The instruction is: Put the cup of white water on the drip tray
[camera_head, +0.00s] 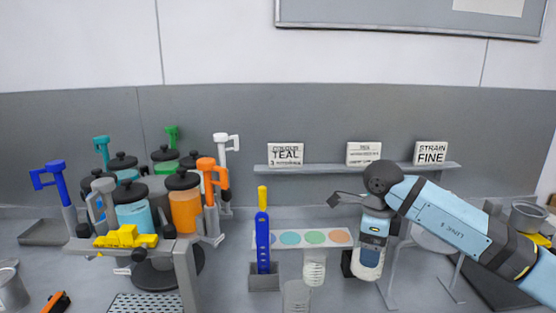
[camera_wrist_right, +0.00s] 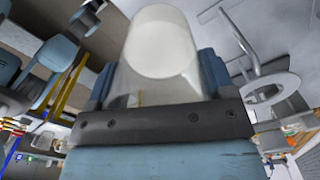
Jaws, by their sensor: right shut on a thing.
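My right gripper (camera_head: 373,236) reaches in from the right and points down. It is shut on a clear cup of white water (camera_head: 368,269), held upright or nearly so near the right end of the small white shelf. In the right wrist view the cup (camera_wrist_right: 160,60) sits between the finger pads, with the white liquid inside it. A dark perforated tray (camera_head: 147,303), which looks like the drip tray, lies at the lower left in front of the drum rack, apart from the gripper. Nothing is seen on its visible part. My left gripper is not in view.
A blue upright tool (camera_head: 263,240), a shelf with coloured discs (camera_head: 290,238) and clear ribbed cups (camera_head: 314,268) stand between rack and gripper.

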